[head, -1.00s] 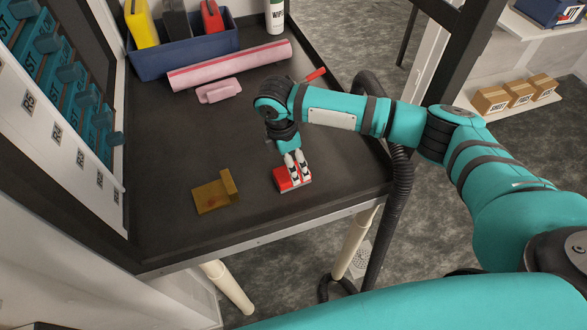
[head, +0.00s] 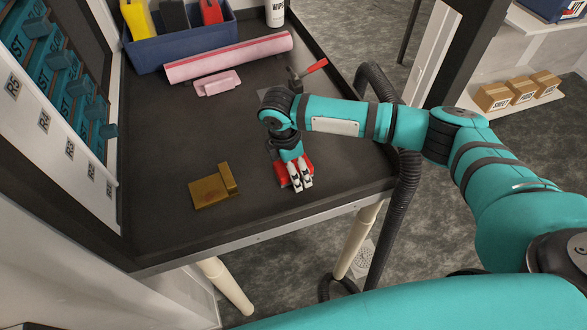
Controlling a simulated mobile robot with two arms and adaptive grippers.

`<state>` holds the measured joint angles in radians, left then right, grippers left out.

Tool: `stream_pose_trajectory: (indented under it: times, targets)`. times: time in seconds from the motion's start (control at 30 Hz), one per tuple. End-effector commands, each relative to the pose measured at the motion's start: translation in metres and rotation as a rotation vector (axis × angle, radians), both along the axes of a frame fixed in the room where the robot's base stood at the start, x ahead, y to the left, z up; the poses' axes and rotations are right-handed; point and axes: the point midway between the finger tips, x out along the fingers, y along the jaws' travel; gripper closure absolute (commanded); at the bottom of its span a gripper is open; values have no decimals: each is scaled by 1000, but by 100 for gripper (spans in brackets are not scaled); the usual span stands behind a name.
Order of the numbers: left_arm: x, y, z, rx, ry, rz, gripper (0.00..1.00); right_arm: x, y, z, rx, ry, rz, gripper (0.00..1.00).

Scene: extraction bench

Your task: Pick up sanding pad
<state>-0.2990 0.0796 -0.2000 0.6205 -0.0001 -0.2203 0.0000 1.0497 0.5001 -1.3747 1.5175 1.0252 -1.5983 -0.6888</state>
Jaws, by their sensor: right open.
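A small red block (head: 281,171) lies on the dark bench top near its front edge. I cannot tell for sure whether it is the sanding pad. My right gripper (head: 300,185) is over it, pointing down, with its pale fingers open. The fingers and wrist hide much of the block, and I cannot tell whether they touch it. A brown-gold piece (head: 207,191) with a raised edge lies apart to the left. A pink block with a grip (head: 218,83) lies farther back. My left gripper is not in view.
A pink roll (head: 228,57) and a blue bin (head: 180,47) with several coloured items stand at the back. A red-handled tool (head: 312,69) lies behind my right wrist. A black hose (head: 403,190) hangs past the bench's right edge. The bench centre-left is clear.

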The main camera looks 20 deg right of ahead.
Motion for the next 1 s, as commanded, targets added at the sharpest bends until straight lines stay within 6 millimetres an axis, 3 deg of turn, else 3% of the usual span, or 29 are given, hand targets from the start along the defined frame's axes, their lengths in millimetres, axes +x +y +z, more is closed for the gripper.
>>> stream_pose_trajectory:
  times: [0.67,1.0]
  targets:
    - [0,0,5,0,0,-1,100,0,0,-5,0,0,1,15]
    - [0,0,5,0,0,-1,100,1,0,-5,0,-3,-1,60]
